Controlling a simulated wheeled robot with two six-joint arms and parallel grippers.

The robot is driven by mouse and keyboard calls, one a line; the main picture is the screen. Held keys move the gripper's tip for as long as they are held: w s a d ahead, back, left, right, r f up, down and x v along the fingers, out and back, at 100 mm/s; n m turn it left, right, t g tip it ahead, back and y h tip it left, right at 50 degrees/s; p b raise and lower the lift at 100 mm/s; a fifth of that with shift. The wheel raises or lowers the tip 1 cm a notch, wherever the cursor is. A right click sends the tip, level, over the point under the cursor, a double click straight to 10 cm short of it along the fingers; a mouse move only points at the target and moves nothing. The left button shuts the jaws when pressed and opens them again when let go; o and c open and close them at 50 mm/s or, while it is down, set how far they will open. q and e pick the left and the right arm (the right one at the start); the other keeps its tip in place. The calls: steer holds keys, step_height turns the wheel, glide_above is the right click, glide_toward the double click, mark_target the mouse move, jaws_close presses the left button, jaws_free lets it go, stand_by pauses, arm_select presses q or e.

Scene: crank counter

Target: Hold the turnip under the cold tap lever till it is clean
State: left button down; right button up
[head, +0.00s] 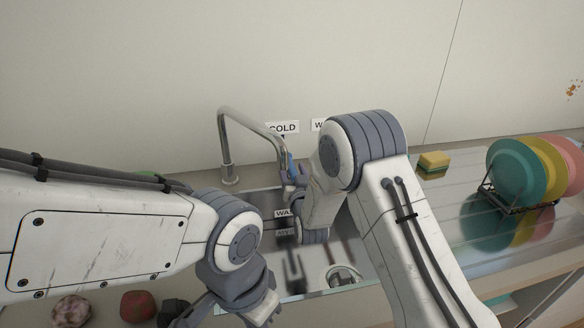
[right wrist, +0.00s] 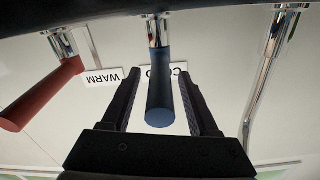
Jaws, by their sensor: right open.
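The blue cold tap lever (right wrist: 160,95) lies between the two fingers of my right gripper (right wrist: 160,78) in the right wrist view. The fingers are open, with a gap on each side of the lever. In the head view my right gripper (head: 291,180) is beside the tap spout, under the COLD label. A mottled pinkish-white round thing (head: 72,311), perhaps the turnip, lies at the lower left on the counter. My left gripper (head: 190,318) is at the bottom edge, mostly hidden by its own wrist and cut off.
The metal tap spout (head: 250,122) arches over the sink. A red lever (right wrist: 45,92) hangs beside the WARM label. A dark red round thing (head: 138,306) lies at the lower left. A sponge (head: 433,161) and a rack of plates (head: 515,172) stand to the right.

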steer(key=shift+w, duration=0.15)
jaws_close()
stand_by(1.4)
